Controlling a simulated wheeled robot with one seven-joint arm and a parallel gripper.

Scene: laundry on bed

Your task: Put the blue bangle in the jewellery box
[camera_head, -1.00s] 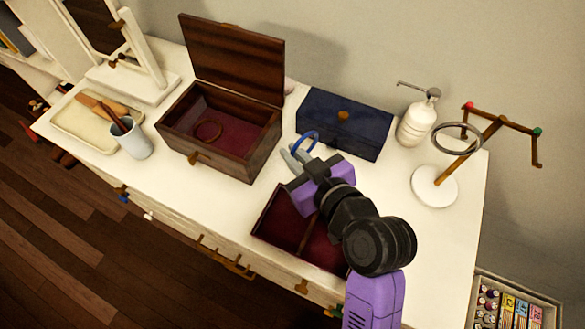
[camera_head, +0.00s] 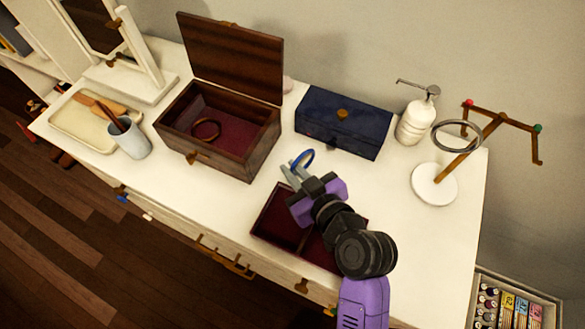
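The blue bangle (camera_head: 308,154) is held at the tips of my gripper (camera_head: 296,168), tilted up above the dresser top. The fingers look closed on its lower edge. The jewellery box (camera_head: 240,164) is dark wood with its lid standing open and a dark red lining. It is left of and behind my gripper. A brown bangle (camera_head: 206,129) lies inside it. My gripper is over the front of the dresser, just above a dark red two-part tray (camera_head: 272,202), which my arm partly hides.
A closed dark blue box (camera_head: 343,122) stands behind my gripper. A white pump bottle (camera_head: 417,116) and a stand (camera_head: 434,184) with a grey ring are to the right. A cup (camera_head: 131,139) and a cream tray (camera_head: 75,140) are left. Some white dresser top is bare between them.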

